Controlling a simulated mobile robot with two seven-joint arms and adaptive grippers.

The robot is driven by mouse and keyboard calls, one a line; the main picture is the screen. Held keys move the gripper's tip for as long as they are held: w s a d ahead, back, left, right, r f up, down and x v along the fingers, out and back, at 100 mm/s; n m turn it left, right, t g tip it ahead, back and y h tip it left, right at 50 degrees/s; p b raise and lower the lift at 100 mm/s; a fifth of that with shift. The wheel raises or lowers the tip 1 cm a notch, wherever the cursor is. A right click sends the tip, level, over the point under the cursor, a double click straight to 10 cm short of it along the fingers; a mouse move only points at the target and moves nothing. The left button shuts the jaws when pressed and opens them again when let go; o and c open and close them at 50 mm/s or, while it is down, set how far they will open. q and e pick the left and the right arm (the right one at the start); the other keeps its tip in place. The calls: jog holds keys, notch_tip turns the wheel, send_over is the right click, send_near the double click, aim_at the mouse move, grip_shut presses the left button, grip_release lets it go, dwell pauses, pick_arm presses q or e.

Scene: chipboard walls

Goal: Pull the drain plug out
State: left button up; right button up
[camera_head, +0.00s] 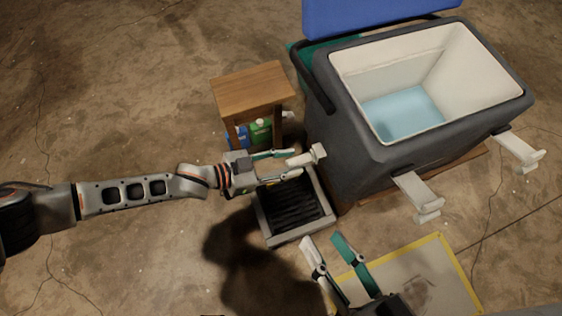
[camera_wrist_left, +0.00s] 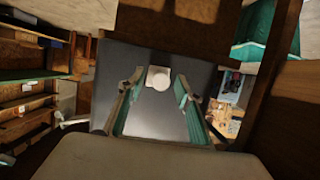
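The drain plug (camera_head: 303,158) is a white stub with a flange, low on the left side of the grey cooler (camera_head: 345,160). My left gripper (camera_head: 293,165) is open, one finger on each side of the plug's outer end. I cannot tell whether either finger touches it. My right gripper (camera_head: 322,240) is open and empty at the bottom of the head view. The cooler is open, with pale blue water (camera_head: 402,113) inside.
A dark slatted grate in a grey frame (camera_head: 270,233) lies below the left gripper. A small wooden stand (camera_head: 252,88) with cartons is behind it. Two white latches (camera_head: 412,190) (camera_head: 517,147) jut from the cooler's front. A yellow-edged mat (camera_head: 425,270) lies near the right gripper.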

pick_arm(q)
jog(key=shift+d, duration=0.1)
dwell(1.5)
grip_shut()
